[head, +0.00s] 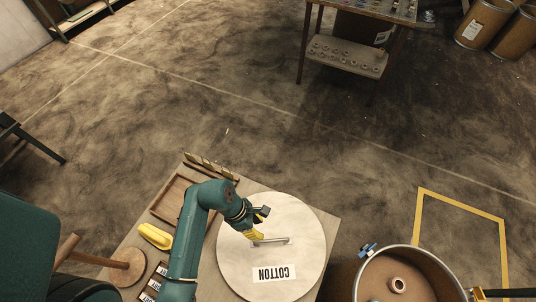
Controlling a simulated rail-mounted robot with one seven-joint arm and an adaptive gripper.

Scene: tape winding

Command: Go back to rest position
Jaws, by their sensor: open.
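My gripper (260,224) is above the table at the end of my green arm. Its fingers are apart and nothing shows between them. Just below it in the picture is the bar handle (271,241) of a round pale lid (308,238). The lid lies on the table and bears a "COTTON" label (274,274), upside down in this view. One yellow finger looks close to the handle's left end; I cannot tell whether they touch. My arm hides part of the table to the left of the lid.
The wooden table (338,222) also holds a shallow tray (174,201), a yellow object (155,236) and small labelled boxes (152,285). An open metal drum (449,279) stands to its right. The floor beyond is clear up to a workbench (345,62).

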